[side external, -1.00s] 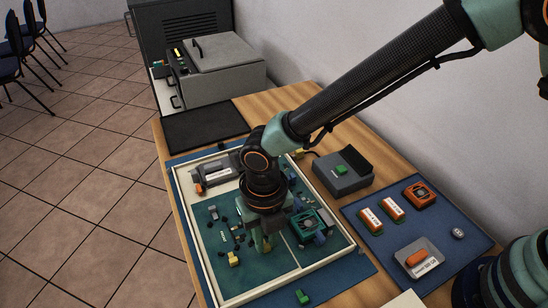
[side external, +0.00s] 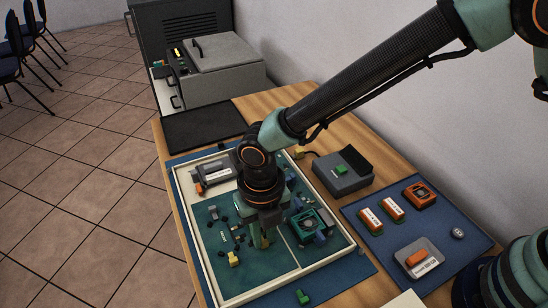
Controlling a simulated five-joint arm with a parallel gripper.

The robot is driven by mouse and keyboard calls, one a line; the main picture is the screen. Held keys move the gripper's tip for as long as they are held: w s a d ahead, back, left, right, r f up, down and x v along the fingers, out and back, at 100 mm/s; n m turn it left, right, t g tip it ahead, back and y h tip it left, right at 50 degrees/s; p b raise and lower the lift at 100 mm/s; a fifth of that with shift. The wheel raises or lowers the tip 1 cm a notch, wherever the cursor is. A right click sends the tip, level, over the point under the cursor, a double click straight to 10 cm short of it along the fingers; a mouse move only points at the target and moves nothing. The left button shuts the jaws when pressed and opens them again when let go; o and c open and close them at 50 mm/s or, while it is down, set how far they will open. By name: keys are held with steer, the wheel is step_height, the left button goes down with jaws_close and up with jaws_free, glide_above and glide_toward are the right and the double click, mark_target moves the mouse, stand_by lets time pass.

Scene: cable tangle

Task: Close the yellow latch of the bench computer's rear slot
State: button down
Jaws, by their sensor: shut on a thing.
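The bench computer is a green board (side external: 215,280) in a cream-framed tray on the table. My gripper (side external: 263,243) points down at the middle of the board, low against it. Its fingers are shut on a small yellowish part that looks like the yellow latch. The fingers and wrist hide most of this part and the slot around it, so I cannot tell the latch's angle. Another small yellow part (side external: 234,258) stands on the board to the left of my gripper. A teal fan-like block (side external: 311,225) sits to the right.
A grey box with an orange end (side external: 216,175) lies at the tray's back left. A dark grey device (side external: 343,174) with a green button stands right of the tray. A green piece (side external: 303,297) lies in front.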

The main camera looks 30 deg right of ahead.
steer(key=shift+w, duration=0.1)
steer(key=c, duration=0.8)
jaws_free()
steer(key=shift+c, duration=0.2)
steer(key=shift+r, duration=0.15)
steer(key=shift+r, duration=2.9)
